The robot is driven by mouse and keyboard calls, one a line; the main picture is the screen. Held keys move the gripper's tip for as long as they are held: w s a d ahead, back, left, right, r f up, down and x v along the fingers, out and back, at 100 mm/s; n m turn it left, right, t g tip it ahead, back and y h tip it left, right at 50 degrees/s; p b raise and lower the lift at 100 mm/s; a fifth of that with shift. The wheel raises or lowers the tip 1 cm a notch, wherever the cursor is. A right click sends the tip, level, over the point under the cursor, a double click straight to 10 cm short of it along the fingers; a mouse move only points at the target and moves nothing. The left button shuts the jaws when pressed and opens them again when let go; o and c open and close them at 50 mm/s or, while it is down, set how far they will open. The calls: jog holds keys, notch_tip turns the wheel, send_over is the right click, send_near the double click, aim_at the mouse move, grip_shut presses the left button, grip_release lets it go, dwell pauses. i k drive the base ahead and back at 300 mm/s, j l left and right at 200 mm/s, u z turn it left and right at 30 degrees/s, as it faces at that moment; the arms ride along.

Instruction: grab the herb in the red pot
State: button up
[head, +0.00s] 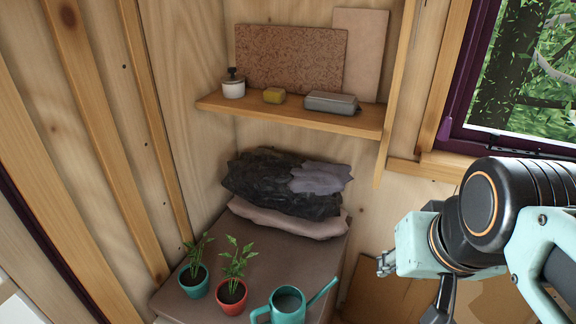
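The red pot (231,297) stands upright near the front of a brown-topped surface (283,257), at the lower left of the middle in the head view. A green leafy herb (237,264) grows from its dark soil. My gripper (384,264) is to the right of the pot, well apart from it, and points left. Its fingers are small here, and I cannot tell whether they are open or shut. I see nothing held in it.
A teal pot with a similar herb (194,280) stands close left of the red pot. A teal watering can (288,306) is close right, between pot and gripper. Folded dark cloth (275,183) lies behind. A shelf (300,116) with small items hangs above.

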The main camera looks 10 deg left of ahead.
aim_at(232, 293)
jog(key=u, duration=1.3)
jog(key=j+z, duration=0.3)
jog(key=j, duration=0.15)
jog(key=k+j+z, duration=0.25)
jog(key=j, duration=0.2)
jog(key=i+j+z, duration=0.4)
jog(key=j, duration=0.25)
jog(key=z, duration=0.35)
jog(key=k+l+z, duration=0.15)
jog(key=k+l, duration=0.15)
jog(key=l, duration=0.15)
jog(key=i+j+u, duration=0.2)
jog(key=i+j, duration=0.2)
jog(key=j, duration=0.2)
